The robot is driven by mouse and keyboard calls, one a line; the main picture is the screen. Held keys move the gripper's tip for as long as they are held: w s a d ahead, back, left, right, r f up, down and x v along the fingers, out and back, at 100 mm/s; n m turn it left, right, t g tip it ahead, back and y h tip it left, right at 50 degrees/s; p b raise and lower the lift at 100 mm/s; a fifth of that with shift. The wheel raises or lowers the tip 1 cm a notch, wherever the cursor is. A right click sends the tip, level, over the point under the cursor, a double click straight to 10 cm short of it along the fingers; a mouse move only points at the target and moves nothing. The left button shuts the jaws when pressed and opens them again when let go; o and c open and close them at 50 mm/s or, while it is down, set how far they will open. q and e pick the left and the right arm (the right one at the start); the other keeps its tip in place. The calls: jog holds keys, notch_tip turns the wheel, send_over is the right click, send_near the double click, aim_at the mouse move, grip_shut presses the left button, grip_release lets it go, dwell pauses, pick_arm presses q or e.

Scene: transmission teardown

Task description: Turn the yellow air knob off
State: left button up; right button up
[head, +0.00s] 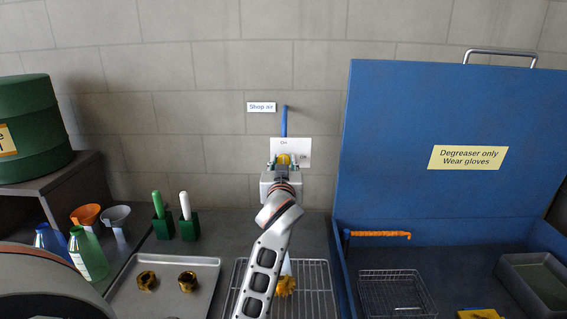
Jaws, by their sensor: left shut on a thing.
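The yellow air knob (284,159) sits on a white plate (304,146) on the block wall, below a blue air pipe (284,121) and a "Shop air" sign (262,107). The plate reads "On" at its top; the marking at its right is partly covered and too small to read. My left gripper (282,166) reaches up to the plate and is shut on the yellow knob. The gripper hides most of the knob, so its angle cannot be told. My right gripper is not in view.
A blue degreaser tank (390,150) with a raised lid stands close on the right. A wire rack (316,285) lies below my arm. A metal tray (205,268) with two brass-coloured parts, brushes in green holders (163,228), and bottles (88,255) stand left.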

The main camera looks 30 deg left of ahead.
pick_arm(q)
jog(key=shift+m, duration=0.4)
jog(key=m, duration=0.3)
jog(key=shift+m, duration=0.3)
jog(key=m, duration=0.4)
jog(key=shift+w+d+m, duration=0.1)
jog(key=shift+m, duration=0.2)
jog(key=m, duration=0.4)
jog(key=shift+f+m, duration=0.1)
jog(key=shift+m, duration=2.4)
jog(key=o, duration=1.1)
jog(key=shift+c, duration=0.2)
jog(key=shift+d+f, duration=0.1)
